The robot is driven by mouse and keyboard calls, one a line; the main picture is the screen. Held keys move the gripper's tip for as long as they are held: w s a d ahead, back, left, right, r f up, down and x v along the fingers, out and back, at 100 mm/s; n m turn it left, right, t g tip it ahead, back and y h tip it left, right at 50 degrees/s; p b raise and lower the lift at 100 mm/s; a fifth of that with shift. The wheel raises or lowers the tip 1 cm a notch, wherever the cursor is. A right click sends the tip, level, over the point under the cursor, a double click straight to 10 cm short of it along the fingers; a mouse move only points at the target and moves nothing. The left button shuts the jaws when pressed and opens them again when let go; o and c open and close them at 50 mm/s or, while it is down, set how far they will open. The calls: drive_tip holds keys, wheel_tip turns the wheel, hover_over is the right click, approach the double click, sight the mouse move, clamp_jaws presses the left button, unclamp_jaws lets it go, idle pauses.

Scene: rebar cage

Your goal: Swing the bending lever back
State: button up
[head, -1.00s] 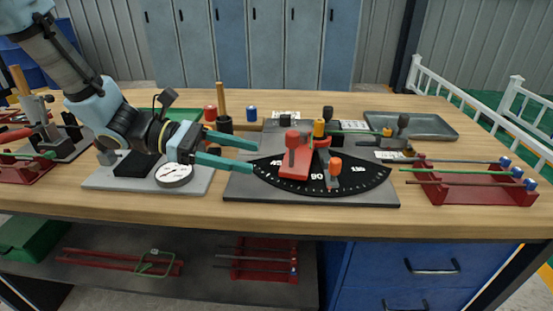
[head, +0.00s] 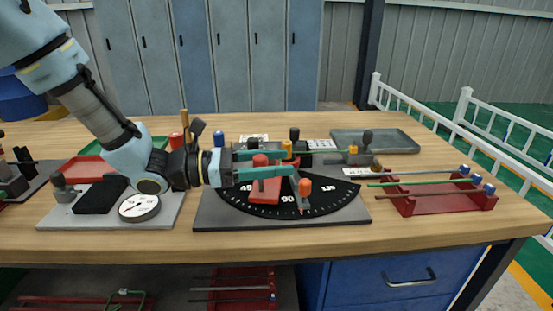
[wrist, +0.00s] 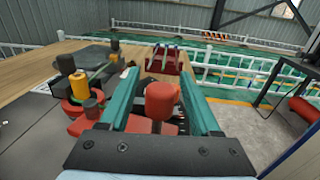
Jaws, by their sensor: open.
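The bending lever is a red arm (head: 266,192) with an upright red knob (head: 260,160), lying over the black dial plate (head: 335,196) of the bender. In the wrist view the knob (wrist: 161,100) stands between the two fingers (wrist: 162,92), with a gap visible on both sides. An orange-topped stop (head: 305,187) sits on the dial near 90. The knob's lower part is partly hidden by the near finger.
A gauge plate (head: 165,212) with a round dial (head: 139,207) lies left of the bender. A red rack (head: 440,203) with several rods stands at the right. A grey tray (head: 375,139) lies behind. A blue-capped post (head: 219,139) stands behind my gripper.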

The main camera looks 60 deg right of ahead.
drive_tip(key=shift+s+d, duration=0.1)
drive_tip(key=shift+s, duration=0.05)
clamp_jaws()
idle(0.5)
idle(0.9)
